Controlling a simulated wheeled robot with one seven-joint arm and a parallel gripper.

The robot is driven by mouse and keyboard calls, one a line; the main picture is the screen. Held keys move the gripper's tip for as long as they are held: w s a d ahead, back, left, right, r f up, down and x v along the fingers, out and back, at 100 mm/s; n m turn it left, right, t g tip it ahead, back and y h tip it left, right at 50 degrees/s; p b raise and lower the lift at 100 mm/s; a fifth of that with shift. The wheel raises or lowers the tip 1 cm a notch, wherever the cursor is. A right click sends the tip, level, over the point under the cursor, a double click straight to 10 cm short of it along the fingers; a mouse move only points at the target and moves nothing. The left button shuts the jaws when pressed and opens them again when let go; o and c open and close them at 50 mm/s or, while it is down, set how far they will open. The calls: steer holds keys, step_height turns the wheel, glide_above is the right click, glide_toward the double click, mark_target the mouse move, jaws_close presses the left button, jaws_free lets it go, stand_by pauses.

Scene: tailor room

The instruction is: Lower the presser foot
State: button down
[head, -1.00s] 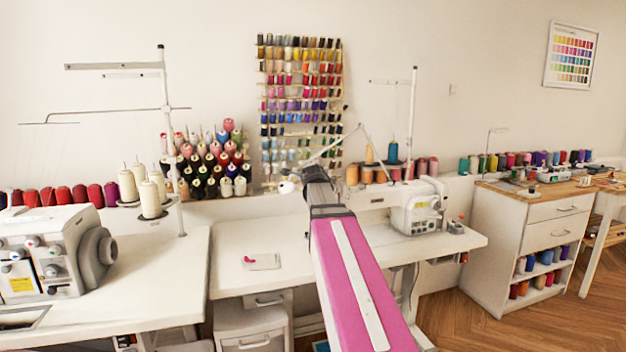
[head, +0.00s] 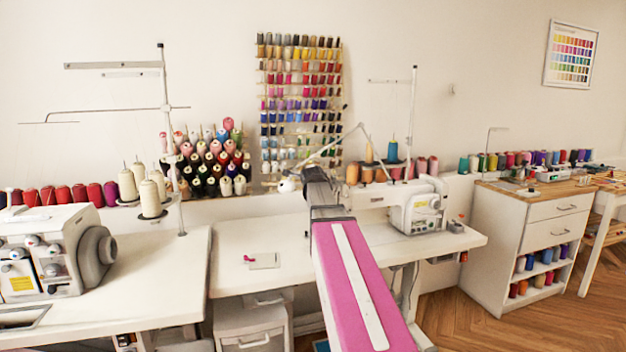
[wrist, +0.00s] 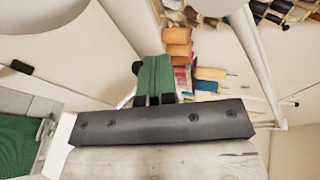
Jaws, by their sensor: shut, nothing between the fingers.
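The white sewing machine (head: 418,208) stands on the middle table, to the right of my arm in the head view. Its left end and the presser foot are hidden behind my arm, so I cannot tell how the foot stands. In the head view my gripper is also hidden behind the dark end of my arm. In the wrist view my gripper (wrist: 155,60) shows as green fingers held together above a dark grey bar. They are shut and empty. I cannot make out the presser foot there or any contact with it.
The middle table (head: 232,225) has clear room left of my arm, with a small pale card (head: 265,261) on it. Another machine (head: 45,255) stands at the left. Orange spools (wrist: 177,42) show near my fingers in the wrist view. A white drawer cabinet (head: 520,235) stands right.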

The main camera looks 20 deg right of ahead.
step_height(320, 180, down, 6)
steer(key=shift+w+f, duration=0.2)
steer(key=shift+w, duration=0.25)
stand_by(0.6)
steer(key=shift+s, duration=0.1)
steer(key=s+r, duration=0.3)
steer(key=s, duration=0.4)
steer(key=shift+r, duration=0.15)
stand_by(0.5)
steer(key=shift+d, duration=0.1)
